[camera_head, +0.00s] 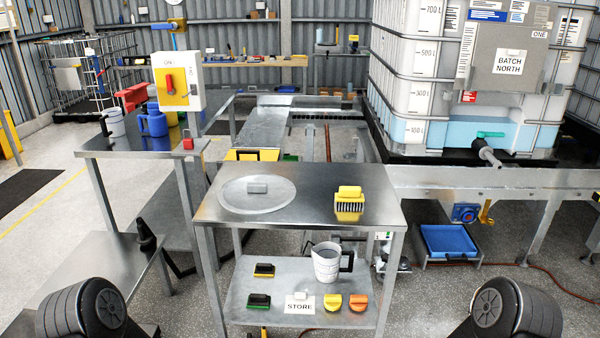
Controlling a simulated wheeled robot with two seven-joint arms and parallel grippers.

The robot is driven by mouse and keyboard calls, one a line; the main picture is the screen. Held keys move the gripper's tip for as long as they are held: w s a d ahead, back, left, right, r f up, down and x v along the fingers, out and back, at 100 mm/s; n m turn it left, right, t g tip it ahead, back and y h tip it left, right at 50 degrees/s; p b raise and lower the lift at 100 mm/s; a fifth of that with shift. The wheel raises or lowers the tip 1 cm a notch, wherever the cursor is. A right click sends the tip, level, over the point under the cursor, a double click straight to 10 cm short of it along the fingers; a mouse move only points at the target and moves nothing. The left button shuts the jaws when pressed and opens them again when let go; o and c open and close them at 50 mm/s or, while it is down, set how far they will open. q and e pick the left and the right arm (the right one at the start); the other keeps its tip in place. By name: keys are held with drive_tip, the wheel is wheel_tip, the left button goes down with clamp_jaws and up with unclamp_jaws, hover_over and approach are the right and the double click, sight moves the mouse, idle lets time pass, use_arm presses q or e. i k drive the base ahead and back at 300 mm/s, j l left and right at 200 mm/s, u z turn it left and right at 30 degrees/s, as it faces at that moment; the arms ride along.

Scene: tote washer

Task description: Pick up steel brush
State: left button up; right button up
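A brush (349,199) with a yellow back and dark-and-pale striped bristles stands on the right of the steel table top (310,212). Its bristles look like the steel ones, but I cannot tell the material for sure. Smaller brushes lie on the lower shelf: a yellow-and-black one (264,270) and a green-and-black one (259,300). Neither gripper is in view; only dark rounded parts of my arms show at the bottom left and bottom right corners. Nothing touches the striped brush.
A round metal lid (262,203) with a grey handle lies left on the table top. Below are a jug (326,262), a STORE label (299,305) and yellow and orange pieces. A switch box (178,85) stands behind left, a large tank (440,120) behind right. The table's front middle is clear.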

sight(348, 196)
drive_tip(key=i+l+u, duration=0.55)
drive_tip(key=i, duration=0.2)
